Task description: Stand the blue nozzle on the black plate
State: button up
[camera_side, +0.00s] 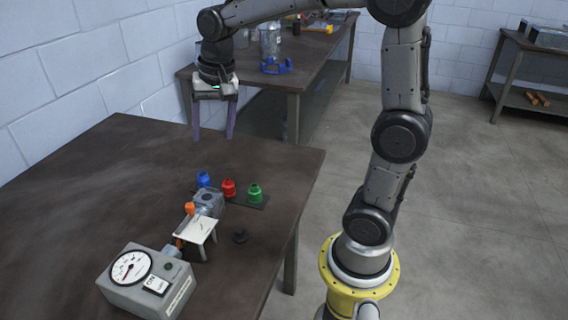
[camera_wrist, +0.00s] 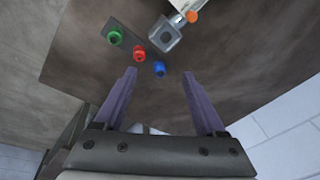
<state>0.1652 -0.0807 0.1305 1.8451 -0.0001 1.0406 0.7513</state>
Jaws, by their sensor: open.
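The blue nozzle (camera_side: 204,179) is upright at the far-left end of a row with a red nozzle (camera_side: 228,187) and a green nozzle (camera_side: 254,193). The thin black plate (camera_side: 263,204) lies under the green and red ones. I cannot tell whether its end reaches under the blue nozzle. My gripper (camera_side: 213,138) is open and empty, pointing down well above the table. In the wrist view, the blue nozzle (camera_wrist: 159,68) shows between the fingertips, below them, with the red (camera_wrist: 139,53) and green (camera_wrist: 115,38) to the upper left.
A grey block with an opening (camera_side: 209,200) stands close to the nozzles, beside an orange piece (camera_side: 190,208) and a white-topped stand (camera_side: 196,229). A gauge box (camera_side: 150,281) is at the front. The table's back left is clear.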

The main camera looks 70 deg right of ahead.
jog(key=s+a+n+t, duration=0.1)
jog(key=s+a+n, duration=0.2)
jog(key=s, duration=0.6)
jog(key=s+a+f+n+t, duration=0.1)
jog(key=s+a+n+t, duration=0.1)
jog(key=s+n, duration=0.5)
jog(key=shift+s+a+f+n, duration=0.3)
jog(key=shift+s+a, duration=0.1)
jog(key=shift+s, duration=0.8)
